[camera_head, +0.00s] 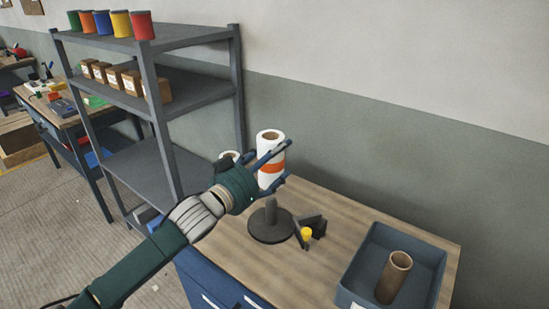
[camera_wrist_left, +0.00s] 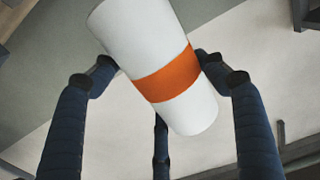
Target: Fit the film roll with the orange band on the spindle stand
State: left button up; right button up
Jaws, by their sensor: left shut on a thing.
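The film roll with the orange band (camera_head: 271,147) is a white cylinder with a brown core opening at its top. My left gripper (camera_head: 272,166) is shut on it and holds it upright, in the head view above the spindle stand. The roll also shows in the left wrist view (camera_wrist_left: 152,60), between my blue fingers. The spindle stand (camera_head: 271,232) has a round dark base and an upright post on the wooden bench. The post's upper end meets the roll's lower edge in the picture; I cannot tell whether it is inside the roll. My right gripper is not in view.
A second white roll (camera_head: 229,156) stands behind my gripper, partly hidden. A dark tape dispenser (camera_head: 312,229) with a yellow part sits right of the stand. A blue-grey bin (camera_head: 429,266) holds a brown cardboard core (camera_head: 394,276). A grey shelf (camera_head: 190,92) rises at left.

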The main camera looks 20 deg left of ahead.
aim_at(268, 181)
pick_arm(q)
jog(key=shift+f+b, duration=0.45)
jog(key=shift+f, duration=0.1)
jog(key=shift+f+b, duration=1.5)
jog(key=shift+f, duration=0.7)
jog(key=shift+f+b, duration=1.25)
jog(key=shift+f, duration=0.5)
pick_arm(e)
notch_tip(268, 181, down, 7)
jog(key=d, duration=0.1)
pick_arm(q)
jog(key=shift+f, duration=0.15)
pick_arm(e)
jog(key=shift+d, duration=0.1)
pick_arm(q)
jog(key=shift+f+b, duration=0.5)
jog(key=shift+f, duration=0.2)
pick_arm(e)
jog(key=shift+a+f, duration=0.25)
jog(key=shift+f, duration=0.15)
